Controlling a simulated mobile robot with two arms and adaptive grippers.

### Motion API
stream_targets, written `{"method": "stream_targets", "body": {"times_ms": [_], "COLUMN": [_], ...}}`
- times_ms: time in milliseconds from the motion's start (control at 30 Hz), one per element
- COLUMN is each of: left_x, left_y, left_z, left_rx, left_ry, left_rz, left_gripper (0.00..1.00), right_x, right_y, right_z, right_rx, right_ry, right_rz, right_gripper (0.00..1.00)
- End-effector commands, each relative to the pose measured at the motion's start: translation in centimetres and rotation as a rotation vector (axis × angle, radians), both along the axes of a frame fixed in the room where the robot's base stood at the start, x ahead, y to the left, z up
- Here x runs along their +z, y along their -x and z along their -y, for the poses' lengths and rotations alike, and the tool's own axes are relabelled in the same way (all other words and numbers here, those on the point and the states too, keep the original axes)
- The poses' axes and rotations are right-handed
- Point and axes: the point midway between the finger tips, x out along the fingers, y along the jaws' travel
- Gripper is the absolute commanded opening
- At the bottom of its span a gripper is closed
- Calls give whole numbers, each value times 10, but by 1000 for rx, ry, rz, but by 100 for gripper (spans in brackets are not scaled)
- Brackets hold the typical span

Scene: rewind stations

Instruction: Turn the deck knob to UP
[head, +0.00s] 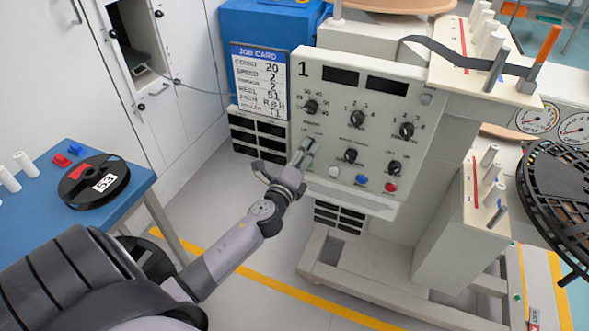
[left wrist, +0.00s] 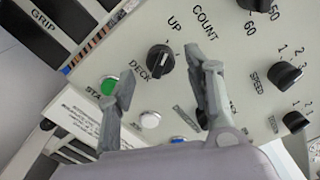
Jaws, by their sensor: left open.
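The deck knob (left wrist: 160,58) is a black round knob on the pale control panel (head: 410,100). In the left wrist view the word DECK is beside it and UP is above it. I cannot tell for certain where its pointer stands. My left gripper (head: 304,152) is at the panel's lower left and hides the knob in the head view. In the left wrist view my left gripper (left wrist: 168,76) is open, with one finger on each side below the knob. The knob lies just beyond the fingertips, and no contact is clear. My right gripper is not in view.
A green button (left wrist: 110,85) and a white button (left wrist: 150,120) sit close to the fingers. Other black knobs (head: 357,119) are to the right. A job card (head: 260,85) stands left of the panel. A blue table (head: 125,190) with a reel (head: 92,182) is at the left.

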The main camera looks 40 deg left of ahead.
Motion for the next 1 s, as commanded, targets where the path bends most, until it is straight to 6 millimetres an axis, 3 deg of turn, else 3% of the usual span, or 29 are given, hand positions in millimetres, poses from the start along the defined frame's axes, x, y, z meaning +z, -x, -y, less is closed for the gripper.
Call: {"method": "stream_targets", "body": {"times_ms": [200,400,600,1000], "left_x": [-2,-1,0,0], "left_y": [49,79,90,90], "left_z": [12,19,22,22], "left_rx": [0,1,0,0], "left_ry": [4,4,1,1], "left_rz": [-2,-2,-1,0], "left_gripper": [48,48,48,48], "right_x": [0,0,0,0], "right_y": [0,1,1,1], "right_z": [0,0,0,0], "right_rx": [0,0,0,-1], "right_ry": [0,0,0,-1], "right_rz": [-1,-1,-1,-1], "right_gripper": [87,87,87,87]}}
